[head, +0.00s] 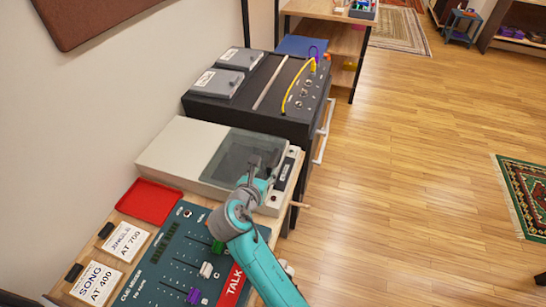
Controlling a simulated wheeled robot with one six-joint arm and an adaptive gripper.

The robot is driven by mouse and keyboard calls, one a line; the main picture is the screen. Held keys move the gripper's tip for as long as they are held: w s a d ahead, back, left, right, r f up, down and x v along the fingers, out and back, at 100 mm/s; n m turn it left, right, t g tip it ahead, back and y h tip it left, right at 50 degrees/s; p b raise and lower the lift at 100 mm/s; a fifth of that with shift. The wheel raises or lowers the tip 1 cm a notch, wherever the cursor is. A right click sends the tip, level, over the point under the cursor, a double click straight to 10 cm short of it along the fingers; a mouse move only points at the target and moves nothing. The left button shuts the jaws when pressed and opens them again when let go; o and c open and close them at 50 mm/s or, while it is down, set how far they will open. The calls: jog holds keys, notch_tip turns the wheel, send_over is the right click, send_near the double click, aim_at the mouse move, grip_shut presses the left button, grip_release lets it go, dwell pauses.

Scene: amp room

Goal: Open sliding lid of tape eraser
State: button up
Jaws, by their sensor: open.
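The tape eraser is the flat cream box (182,149) on the bench against the wall. A smoky, see-through lid (232,152) lies over the right part of its top, with cream surface bare to the left. A dark label and a small round knob show on the narrow strip at its right edge. My gripper (258,163) is over the near right part of the lid, at the end of my teal arm. Its fingers look small and dark against the lid, and I cannot tell whether they touch it.
A teal cue mixer (165,266) with sliders and a red TALK strip stands nearer, beside a red tray (150,200) and white cards. A black unit (243,104) with grey flaps and a yellow cable stands beyond the eraser.

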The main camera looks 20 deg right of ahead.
aim_at(274, 160)
jog(key=x, duration=0.9)
jog(key=shift+d, duration=0.1)
grip_shut()
